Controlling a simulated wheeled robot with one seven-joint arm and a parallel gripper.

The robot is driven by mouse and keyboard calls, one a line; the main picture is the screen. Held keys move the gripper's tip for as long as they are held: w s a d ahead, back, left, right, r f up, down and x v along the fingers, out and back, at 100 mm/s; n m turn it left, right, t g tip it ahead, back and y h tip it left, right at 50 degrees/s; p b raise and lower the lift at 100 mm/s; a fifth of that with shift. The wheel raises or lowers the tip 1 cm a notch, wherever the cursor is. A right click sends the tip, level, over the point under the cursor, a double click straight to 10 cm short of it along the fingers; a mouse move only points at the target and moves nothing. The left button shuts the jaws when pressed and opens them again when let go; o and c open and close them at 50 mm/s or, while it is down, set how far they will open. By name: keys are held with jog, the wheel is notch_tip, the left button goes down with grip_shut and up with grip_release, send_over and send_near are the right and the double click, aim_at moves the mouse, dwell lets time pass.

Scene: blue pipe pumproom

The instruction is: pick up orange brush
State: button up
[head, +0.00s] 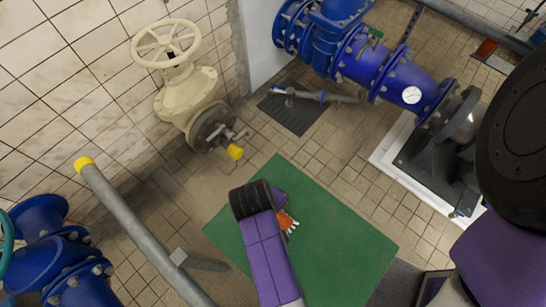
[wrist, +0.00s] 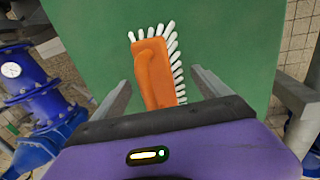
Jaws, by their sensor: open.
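An orange brush (wrist: 155,75) with white bristles lies on a green surface (wrist: 215,30). In the wrist view its bristles run along its top and right side, and its lower end is hidden behind my gripper's body. My gripper (wrist: 157,82) is open, with one grey finger on each side of the brush and a gap to it on both sides. In the head view the brush (head: 286,221) shows only in part, beside the black end of my purple arm. The fingers are hidden there. The green surface (head: 330,235) extends to the right of the arm.
A grey pipe with a yellow cap (head: 125,215) runs at the left of my arm. A cream valve with a handwheel (head: 185,85) stands by the tiled wall. Blue pipes (head: 380,65) stand at the upper right. The green surface is otherwise clear.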

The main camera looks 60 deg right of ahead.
jog(key=shift+f, duration=0.15)
jog(key=c, duration=1.5)
jog(key=shift+c, duration=0.2)
notch_tip(320, 180, up, 20)
